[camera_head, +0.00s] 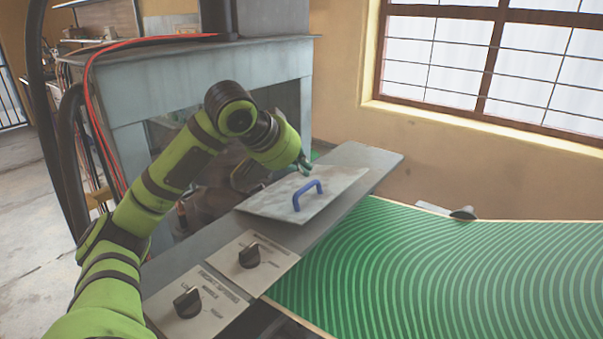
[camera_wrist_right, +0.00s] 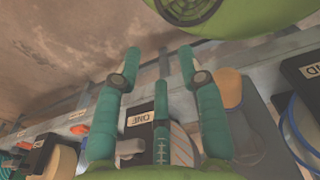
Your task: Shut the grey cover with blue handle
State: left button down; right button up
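The grey cover (camera_head: 335,179) with its blue handle (camera_head: 308,194) is on the long grey panel in the head view. It looks flat or nearly flat; I cannot tell whether a gap is under it. My left gripper (camera_head: 303,166) is at the far edge of the cover, just behind the handle, and is not around the handle. Its fingers are small and partly hidden, so contact and opening are unclear. My right gripper (camera_wrist_right: 160,62) shows in the right wrist view with its teal fingers spread and nothing between them.
Two black knobs (camera_head: 249,256) (camera_head: 187,302) sit on plates at the panel's near end. A green striped surface (camera_head: 450,270) lies to the right. The grey machine frame (camera_head: 200,75) stands behind my left arm. Blurred shelf items lie beyond my right gripper.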

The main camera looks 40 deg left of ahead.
aim_at(318, 199)
pick_arm(q)
jog(key=shift+f, duration=0.6)
jog(key=shift+m+y, duration=0.3)
jog(key=shift+y, duration=0.1)
jog(key=d+f, duration=0.2)
jog(key=f, duration=0.1)
jog(key=d+f, duration=0.1)
jog(key=shift+w+f, duration=0.15)
jog(key=shift+f, duration=0.1)
jog(key=shift+a, duration=0.1)
jog(key=shift+r, duration=0.1)
